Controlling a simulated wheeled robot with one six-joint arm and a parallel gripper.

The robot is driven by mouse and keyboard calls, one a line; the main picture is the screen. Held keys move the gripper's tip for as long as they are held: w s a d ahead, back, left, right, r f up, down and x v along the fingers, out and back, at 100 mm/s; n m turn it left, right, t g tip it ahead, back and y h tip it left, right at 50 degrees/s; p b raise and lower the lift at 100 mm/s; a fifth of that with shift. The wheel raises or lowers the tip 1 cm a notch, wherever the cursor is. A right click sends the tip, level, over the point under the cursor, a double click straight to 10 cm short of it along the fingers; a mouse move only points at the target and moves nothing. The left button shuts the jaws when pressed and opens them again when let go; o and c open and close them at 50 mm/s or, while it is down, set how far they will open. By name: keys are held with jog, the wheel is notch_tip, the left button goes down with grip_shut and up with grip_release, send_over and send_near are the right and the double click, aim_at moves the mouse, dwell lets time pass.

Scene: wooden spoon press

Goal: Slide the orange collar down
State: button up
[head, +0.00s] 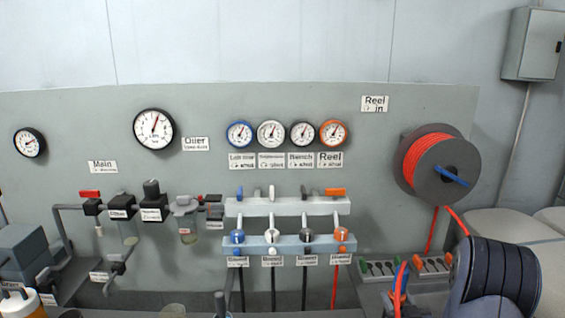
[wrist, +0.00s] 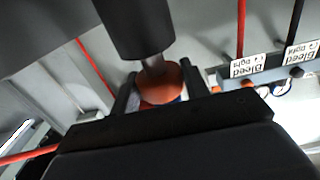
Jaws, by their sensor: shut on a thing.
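In the wrist view, my gripper (wrist: 158,80) has its two dark fingers on either side of a rounded orange collar (wrist: 163,90) and is shut on it. A short metal stem (wrist: 153,63) joins the collar to a thick black cylinder (wrist: 134,22) above it. The lower part of the collar is hidden behind my gripper's body. In the head view my dark arm fills the lower right, and I cannot make out the fingertips or the held collar there.
An orange hose reel (head: 440,165) hangs on the panel at right, its hose dropping behind my arm. A manifold (head: 290,244) with several coloured knobs stands in the middle. Two trays of fittings (head: 433,265) lie near my arm. A filter bowl (head: 187,230) stands at left.

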jog(key=shift+f+b, duration=0.65)
jog(key=shift+b, duration=0.1)
dwell(0.5)
jog(key=o, duration=1.5)
jog(key=shift+s, duration=0.1)
jog(key=s+b, duration=0.3)
jog(key=s, duration=0.5)
jog(key=shift+s+d, duration=0.15)
jog(key=shift+s, duration=0.25)
jog(key=w+p, duration=0.2)
jog(key=w, duration=0.5)
jog(key=shift+w+r+p, duration=0.1)
jog(key=shift+r+p, duration=0.05)
jog(key=shift+p, duration=0.2)
jog(key=shift+w, duration=0.65)
